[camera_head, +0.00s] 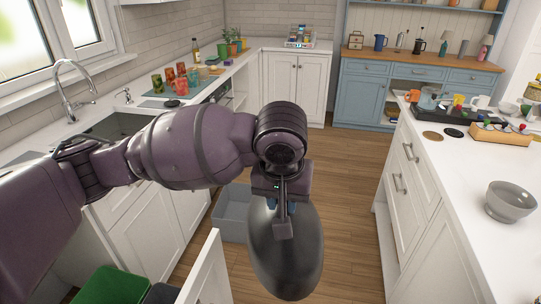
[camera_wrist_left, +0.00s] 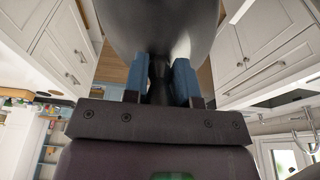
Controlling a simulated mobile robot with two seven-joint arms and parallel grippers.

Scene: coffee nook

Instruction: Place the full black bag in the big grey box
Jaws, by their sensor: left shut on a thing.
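The full black bag (camera_head: 286,255) hangs below my left gripper (camera_head: 281,205) in the head view, above the floor between the counters. In the left wrist view, the two blue fingers of my left gripper (camera_wrist_left: 160,82) are shut on the neck of the black bag (camera_wrist_left: 160,25). The big grey box (camera_head: 231,222) stands on the floor, just left of and beyond the bag. My arm and the bag hide part of the box. My right gripper is not in view.
An open white cabinet door or drawer front (camera_head: 207,272) stands at the lower left, beside a green lid (camera_head: 112,286). The white island (camera_head: 440,215) with a grey bowl (camera_head: 511,202) bounds the right side. Wooden floor (camera_head: 345,190) is clear between.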

